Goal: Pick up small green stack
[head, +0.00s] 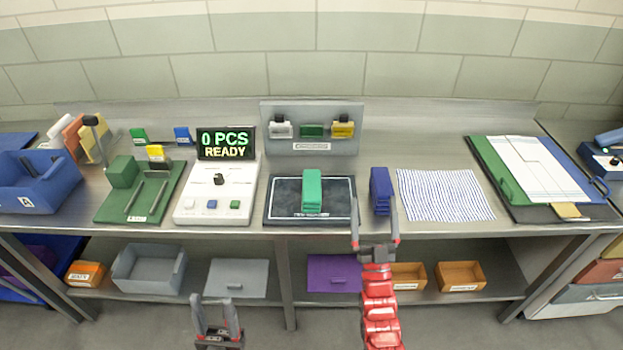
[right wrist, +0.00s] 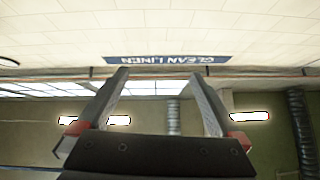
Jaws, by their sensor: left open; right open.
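A small green stack (head: 312,188) stands on a dark framed pad (head: 280,208) at the middle of the bench. A darker green block (head: 123,171) sits on a green board (head: 105,208) at the left. My right gripper (head: 374,212) is open and empty, to the right of the green stack and in front of a blue stack (head: 380,184). In the right wrist view its spread fingers (right wrist: 165,95) show only wall, ceiling and a sign between them. My left gripper (head: 214,305) is open and empty, low in front of the bench.
A white counter device (head: 215,205) with a "0 PCS READY" display (head: 226,143) stands left of the pad. A grey panel (head: 345,112) stands behind it. A striped cloth (head: 445,195) and clipboards (head: 495,165) lie to the right. Bins fill the lower shelf.

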